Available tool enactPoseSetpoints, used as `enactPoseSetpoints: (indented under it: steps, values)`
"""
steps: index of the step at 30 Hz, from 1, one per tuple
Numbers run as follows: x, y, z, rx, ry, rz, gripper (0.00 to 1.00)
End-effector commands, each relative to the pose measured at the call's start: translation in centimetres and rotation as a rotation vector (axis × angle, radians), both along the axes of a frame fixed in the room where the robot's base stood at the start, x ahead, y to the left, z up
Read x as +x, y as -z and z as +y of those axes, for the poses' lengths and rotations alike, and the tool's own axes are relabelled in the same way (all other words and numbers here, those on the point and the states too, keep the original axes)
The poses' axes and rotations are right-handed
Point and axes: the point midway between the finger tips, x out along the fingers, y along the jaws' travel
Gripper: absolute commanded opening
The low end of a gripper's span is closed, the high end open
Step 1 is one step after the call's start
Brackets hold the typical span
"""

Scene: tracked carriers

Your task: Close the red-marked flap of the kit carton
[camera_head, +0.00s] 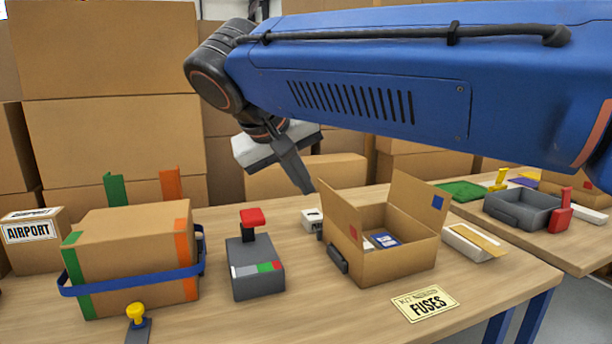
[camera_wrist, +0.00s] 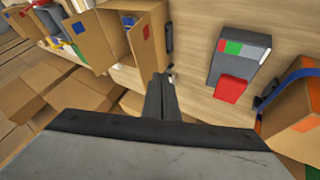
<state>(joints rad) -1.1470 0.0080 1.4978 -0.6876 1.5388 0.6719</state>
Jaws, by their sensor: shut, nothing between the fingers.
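The kit carton (camera_head: 398,267) stands open on the table with a blue packet (camera_head: 383,240) inside. Its left flap (camera_head: 338,205) and right flap (camera_head: 412,205) both stand up. The right flap bears a blue square on the face toward the body camera. My gripper (camera_head: 308,188) is shut and empty, beside and left of the left flap's top edge. Its fingers also show in the wrist view (camera_wrist: 163,88).
A grey device (camera_head: 255,270) with a red lever stands left of the carton. A blue-strapped carton (camera_head: 135,260) stands farther left. A FUSES card (camera_head: 425,303) lies in front. Stacked boxes (camera_head: 110,130) fill the back.

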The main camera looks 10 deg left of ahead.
Motion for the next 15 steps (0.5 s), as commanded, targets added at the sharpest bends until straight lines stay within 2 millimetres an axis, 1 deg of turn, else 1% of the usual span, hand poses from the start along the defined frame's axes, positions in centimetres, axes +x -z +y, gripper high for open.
enactPoseSetpoints:
  steps: [3,11,15]
  values:
    - [1.4,1.7,-0.5,-0.002,0.002,0.001,0.00]
    - [4.1,5.2,-1.3,-0.001,0.001,0.001,0.00]
    - [5.2,4.6,-3.0,0.002,0.003,0.000,0.00]
